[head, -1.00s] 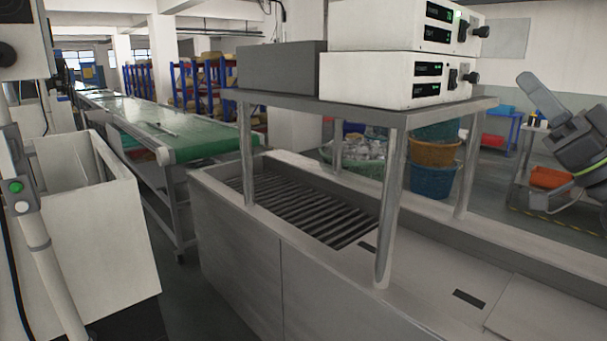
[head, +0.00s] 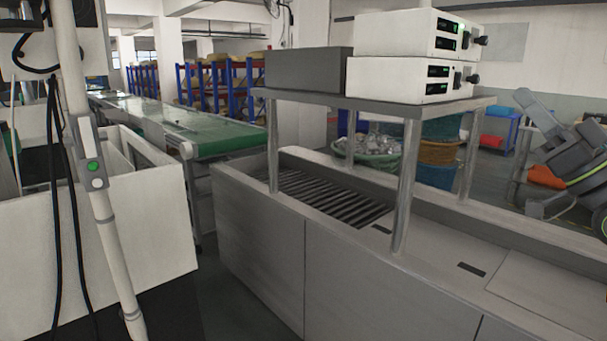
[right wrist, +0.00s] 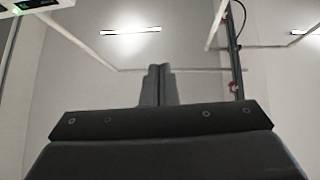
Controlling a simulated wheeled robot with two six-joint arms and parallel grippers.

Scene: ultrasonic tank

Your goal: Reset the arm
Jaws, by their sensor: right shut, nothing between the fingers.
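My right gripper (head: 525,98) is at the right edge of the head view, raised and tilted up to the left. Its grey fingers are closed together with nothing between them. My right arm's dark wrist is behind the fingers, and the rest is cut off by the frame edge. My left gripper is not in view.
The grey tank bench (head: 262,250) has a slatted opening. Two white control units (head: 400,80) and a grey box (head: 308,68) stand on its raised shelf (head: 380,103). A white bin (head: 150,240) and pole (head: 100,205) are at left. A green conveyor (head: 215,140) runs behind.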

